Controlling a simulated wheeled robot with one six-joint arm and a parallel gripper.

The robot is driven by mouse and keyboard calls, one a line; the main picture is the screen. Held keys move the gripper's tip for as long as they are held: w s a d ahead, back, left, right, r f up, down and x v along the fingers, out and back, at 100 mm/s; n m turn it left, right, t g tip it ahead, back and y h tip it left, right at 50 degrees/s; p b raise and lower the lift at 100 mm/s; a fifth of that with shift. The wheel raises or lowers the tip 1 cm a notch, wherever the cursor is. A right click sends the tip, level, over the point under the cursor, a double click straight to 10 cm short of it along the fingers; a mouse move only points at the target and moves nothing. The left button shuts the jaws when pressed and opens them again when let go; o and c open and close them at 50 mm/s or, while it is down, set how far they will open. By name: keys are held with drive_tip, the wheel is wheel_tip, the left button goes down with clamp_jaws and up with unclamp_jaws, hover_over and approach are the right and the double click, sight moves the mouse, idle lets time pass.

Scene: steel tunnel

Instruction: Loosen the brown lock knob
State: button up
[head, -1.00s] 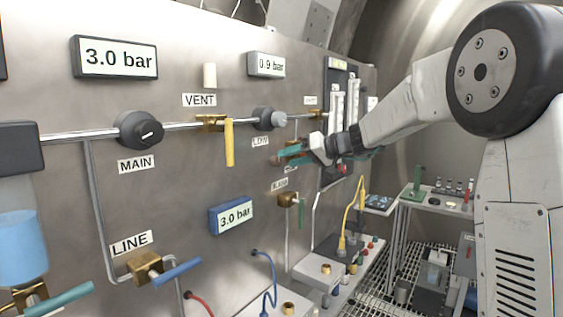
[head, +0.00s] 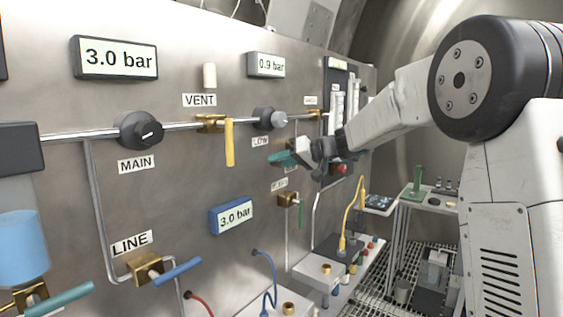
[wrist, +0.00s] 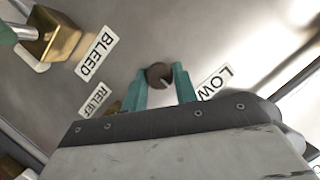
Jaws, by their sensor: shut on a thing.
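The brown lock knob (wrist: 158,76) is a small round knob with a pale line on its face, on the steel panel in the wrist view. My gripper (wrist: 160,72) has its two teal fingers on either side of it, shut on it. In the head view my gripper (head: 284,158) is at the panel, below the LOW label (head: 261,142). The knob is hidden there behind the fingers and wrist.
The BLEED valve (head: 288,200) with a green handle sits just below my gripper. A grey regulator knob (head: 270,118) and the yellow VENT handle (head: 229,142) are up and left. A tube flowmeter panel (head: 338,110) stands right. A bench with cables (head: 318,268) lies below.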

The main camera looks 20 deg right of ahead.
drive_tip(key=m+y, duration=0.1)
drive_tip(key=m, duration=0.2)
drive_tip(key=shift+d+f+g+y, duration=0.1)
drive_tip(key=shift+f+g+y, duration=0.05)
drive_tip(key=shift+g+y, duration=0.2)
drive_tip(key=m+y, duration=0.2)
drive_tip(key=m, duration=0.1)
drive_tip(key=shift+w+f+m, duration=0.1)
drive_tip(key=shift+f+m, duration=0.05)
drive_tip(key=shift+m, duration=0.25)
drive_tip(key=m, duration=0.2)
drive_tip(key=m+t+y, duration=0.1)
drive_tip(key=m, duration=0.1)
drive_tip(key=shift+f+y, duration=0.1)
drive_tip(key=shift+y, duration=0.15)
drive_tip(key=shift+f+m+t+y, duration=0.15)
drive_tip(key=shift+m+t, duration=0.4)
drive_tip(key=shift+m, duration=0.7)
drive_tip(key=shift+r+m+t+y, duration=0.1)
drive_tip(key=shift+m+t+y, duration=0.3)
drive_tip(key=shift+m, duration=0.85)
drive_tip(key=o, duration=1)
drive_tip(key=shift+c, duration=0.2)
